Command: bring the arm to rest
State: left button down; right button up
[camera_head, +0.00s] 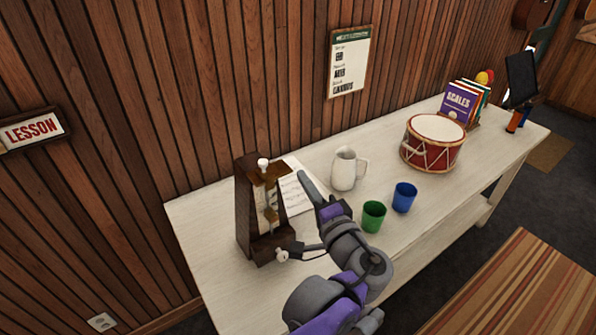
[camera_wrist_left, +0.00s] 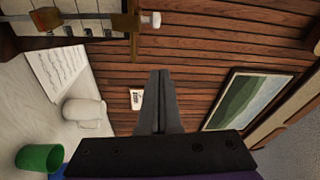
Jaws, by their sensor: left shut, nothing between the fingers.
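My left gripper (camera_head: 305,180) is held above the pale table, between the wooden metronome and the white pitcher. Its fingers are together and empty; in the left wrist view they show as a closed grey pair (camera_wrist_left: 159,85). My left arm (camera_head: 345,255) comes up from the bottom of the head view and hides part of the table. My right gripper is in neither view.
The metronome (camera_head: 246,212) stands close left of my gripper, near a music sheet (camera_head: 296,197). The white pitcher (camera_head: 343,170), green cup (camera_head: 373,216) and blue cup (camera_head: 404,197) stand to the right. A red drum (camera_head: 431,145) is farther along the table (camera_head: 215,285).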

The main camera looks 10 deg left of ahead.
pick_arm(q)
jog(key=shift+s, duration=0.25)
jog(key=shift+d, duration=0.1)
jog(key=s+a+f+n+g+h+p, duration=0.1)
jog(key=s+a+f+n+g+h, duration=0.25)
jog(key=s+a+f+g, duration=0.75)
jog(key=s+d+f+n+t+h+p, duration=0.1)
jog(key=s+f+n+h, duration=0.4)
jog(key=s+f, duration=0.5)
jog(key=shift+s+d+n+h, duration=0.35)
jog(key=shift+s+h, duration=0.05)
jog(key=shift+h, duration=0.65)
